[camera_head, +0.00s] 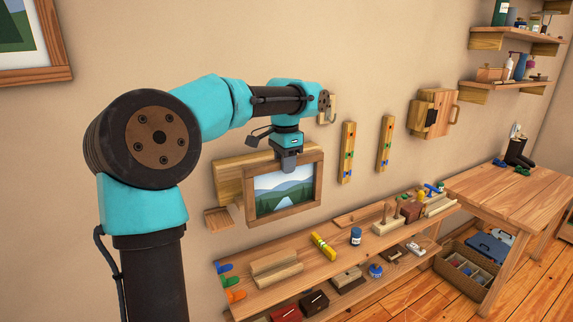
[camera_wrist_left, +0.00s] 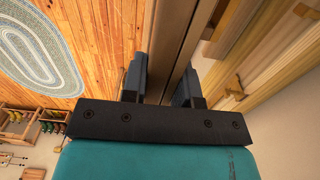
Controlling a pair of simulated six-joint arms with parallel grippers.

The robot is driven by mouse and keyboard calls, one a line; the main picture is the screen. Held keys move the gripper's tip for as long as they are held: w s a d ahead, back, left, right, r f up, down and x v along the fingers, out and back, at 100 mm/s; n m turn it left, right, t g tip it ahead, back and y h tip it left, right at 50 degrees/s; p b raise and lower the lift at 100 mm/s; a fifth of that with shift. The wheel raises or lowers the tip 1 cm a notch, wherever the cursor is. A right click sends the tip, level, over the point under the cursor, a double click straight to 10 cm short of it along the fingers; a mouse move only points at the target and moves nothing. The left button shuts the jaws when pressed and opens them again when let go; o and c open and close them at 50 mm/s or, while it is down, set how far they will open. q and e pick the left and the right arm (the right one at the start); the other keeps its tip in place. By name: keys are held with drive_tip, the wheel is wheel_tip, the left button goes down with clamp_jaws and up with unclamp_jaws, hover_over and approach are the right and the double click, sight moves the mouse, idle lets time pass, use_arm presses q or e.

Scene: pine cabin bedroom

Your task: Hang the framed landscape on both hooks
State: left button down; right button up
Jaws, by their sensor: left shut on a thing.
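The framed landscape (camera_head: 284,186) has a brown wooden frame around a picture of hills and a pale path. My left gripper (camera_head: 288,165) comes down from above and is shut on the frame's top rail, near its middle. In the left wrist view the rail (camera_wrist_left: 166,55) passes between the two dark fingers (camera_wrist_left: 161,92). A pale wooden board (camera_head: 229,173) on the wall is partly hidden behind the frame. The left wrist view shows two small brass hook-like pieces (camera_wrist_left: 236,88) on pale wood beside the frame, apart from it. My right gripper is not in view.
A grey hook on a wooden plate (camera_head: 327,109) is on the wall beside my wrist. Two pegged strips (camera_head: 348,152) and a wooden box (camera_head: 433,112) hang farther right. Below is a bench (camera_head: 300,258) with blocks and jars. A table (camera_head: 520,190) stands right.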

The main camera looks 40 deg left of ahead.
use_arm(q)
drive_tip(key=shift+w+a+f, duration=0.4)
drive_tip(key=shift+w+a, duration=0.2)
drive_tip(key=shift+a, duration=1.2)
drive_tip(key=shift+w+a+f, duration=0.45)
drive_tip(key=shift+w+a, duration=0.15)
drive_tip(key=shift+a, duration=1.25)
drive_tip(key=shift+w+a+f, duration=0.4)
drive_tip(key=shift+w+a, duration=0.2)
drive_tip(key=shift+a, duration=1.2)
drive_tip(key=shift+f, duration=0.1)
drive_tip(key=c, duration=0.8)
unclamp_jaws()
